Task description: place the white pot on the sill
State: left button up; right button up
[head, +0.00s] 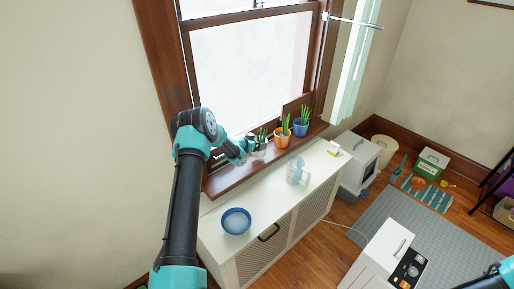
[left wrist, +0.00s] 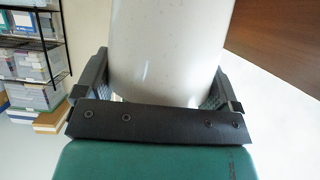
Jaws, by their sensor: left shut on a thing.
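The white pot (left wrist: 168,50) fills the middle of the left wrist view, between the two fingers of my left gripper (left wrist: 160,92). In the head view my left gripper (head: 247,144) is shut on the white pot (head: 259,147), which holds a green plant. The pot is at the wooden window sill (head: 232,178), left of the other pots; whether it touches the sill I cannot tell. Part of my right arm shows at the bottom right corner of the head view; its gripper is out of view.
An orange pot (head: 282,138) and a blue pot (head: 300,127) with plants stand on the sill to the right. On the white cabinet (head: 262,212) below are a blue bowl (head: 236,221) and a pale watering can or jug (head: 297,171). The sill's left part is bare.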

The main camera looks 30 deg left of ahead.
pick_arm(q)
jog(key=shift+w+a, duration=0.1)
jog(key=shift+w+a, duration=0.15)
jog(key=shift+w, duration=0.05)
jog(key=shift+f, duration=1.75)
jog(key=shift+f, duration=0.15)
jog(key=o, duration=1.1)
jog(key=shift+s+r, duration=0.1)
jog(key=shift+r, duration=0.1)
jog(key=v, duration=1.2)
jog(key=shift+f, duration=0.1)
